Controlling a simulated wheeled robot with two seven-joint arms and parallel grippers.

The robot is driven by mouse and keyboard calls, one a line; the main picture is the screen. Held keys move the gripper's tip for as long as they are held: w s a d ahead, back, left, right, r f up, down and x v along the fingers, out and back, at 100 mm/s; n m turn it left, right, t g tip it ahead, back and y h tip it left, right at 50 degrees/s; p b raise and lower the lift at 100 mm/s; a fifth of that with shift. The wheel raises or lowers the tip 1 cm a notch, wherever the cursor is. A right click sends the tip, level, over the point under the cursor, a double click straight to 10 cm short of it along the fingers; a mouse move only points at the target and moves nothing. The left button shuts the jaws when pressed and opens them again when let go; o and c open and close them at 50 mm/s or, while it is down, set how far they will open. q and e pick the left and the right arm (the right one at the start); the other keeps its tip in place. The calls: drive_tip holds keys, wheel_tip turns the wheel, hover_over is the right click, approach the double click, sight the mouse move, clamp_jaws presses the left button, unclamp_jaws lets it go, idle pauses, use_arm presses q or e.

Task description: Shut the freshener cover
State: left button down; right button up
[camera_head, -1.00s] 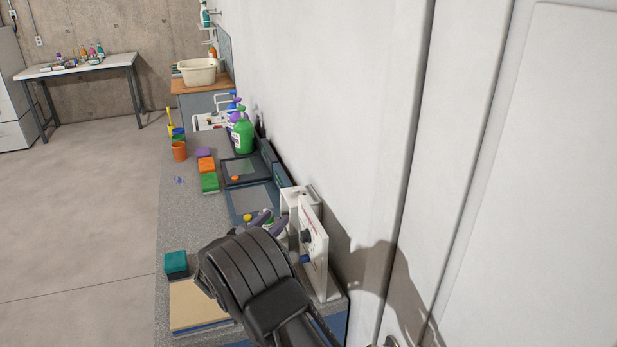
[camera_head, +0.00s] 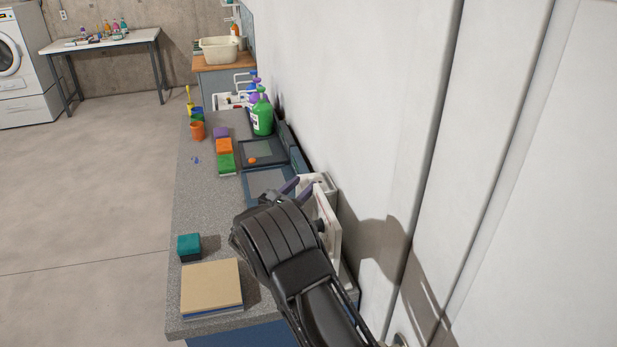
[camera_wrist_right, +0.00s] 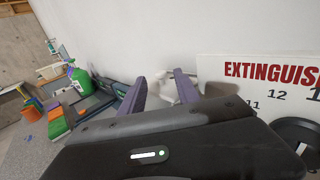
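A white box-shaped unit (camera_head: 326,184), which looks like the freshener, is by the wall at the far right of the counter. A white panel (camera_head: 329,232) with a dark knob stands nearer me, beside the box; I cannot tell whether it is the cover. My right gripper (camera_head: 301,187) has its purple fingers apart at the box's left side. In the right wrist view the fingers (camera_wrist_right: 159,80) are spread, with part of a white object (camera_wrist_right: 168,92) beyond them; contact is unclear. My wrist hides part of the panel and box. My left gripper is out of view.
The white wall (camera_head: 370,120) is close on the right. A panel lettered "EXTINGUIS" (camera_wrist_right: 268,80) fills the wrist view's right side.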

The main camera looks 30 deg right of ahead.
sight(309, 178)
drive_tip(key=shift+p+x, duration=0.45)
drive_tip(key=shift+x, duration=1.45)
clamp_jaws()
